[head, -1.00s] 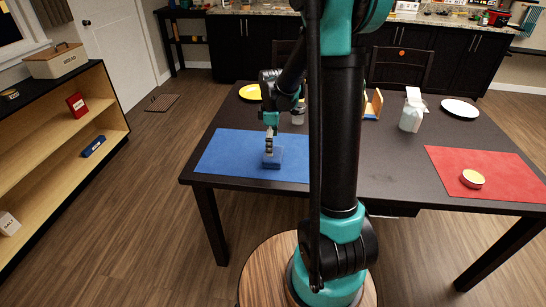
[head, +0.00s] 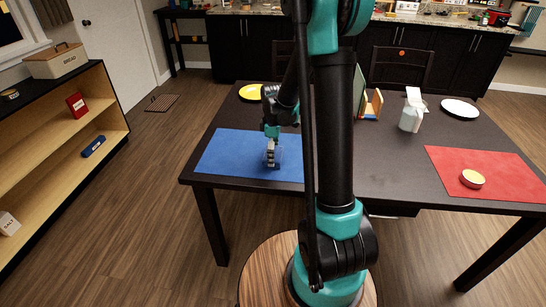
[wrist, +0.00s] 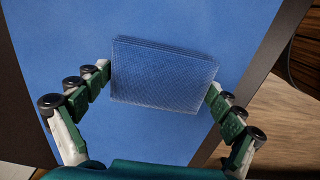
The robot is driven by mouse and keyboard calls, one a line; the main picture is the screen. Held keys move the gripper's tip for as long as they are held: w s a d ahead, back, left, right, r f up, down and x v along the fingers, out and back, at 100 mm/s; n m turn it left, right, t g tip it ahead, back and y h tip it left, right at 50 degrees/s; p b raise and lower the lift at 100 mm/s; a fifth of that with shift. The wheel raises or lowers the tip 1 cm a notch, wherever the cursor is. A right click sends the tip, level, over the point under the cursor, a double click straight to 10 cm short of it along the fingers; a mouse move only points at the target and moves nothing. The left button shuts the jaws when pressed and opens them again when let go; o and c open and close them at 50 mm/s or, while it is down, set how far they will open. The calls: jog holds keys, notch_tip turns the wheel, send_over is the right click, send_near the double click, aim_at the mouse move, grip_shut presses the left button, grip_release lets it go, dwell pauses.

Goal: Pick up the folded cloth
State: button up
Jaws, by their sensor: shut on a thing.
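The folded cloth (wrist: 164,76) is a greyish-blue rectangular stack of layers over the blue mat. In the wrist view, my gripper (wrist: 161,84) has one green-padded finger at each short end of it, touching both ends. My gripper is shut on the cloth. In the head view, my gripper (head: 272,158) points down over the blue mat (head: 222,158), and its fingers cover much of the cloth. I cannot tell whether the cloth is clear of the mat.
A shelf (head: 80,125) stands at left.

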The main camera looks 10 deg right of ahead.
jog(key=shift+r, duration=0.1)
notch_tip(320, 180, up, 20)
dwell(0.6)
jog(key=o, duration=0.5)
jog(key=shift+c, duration=1.4)
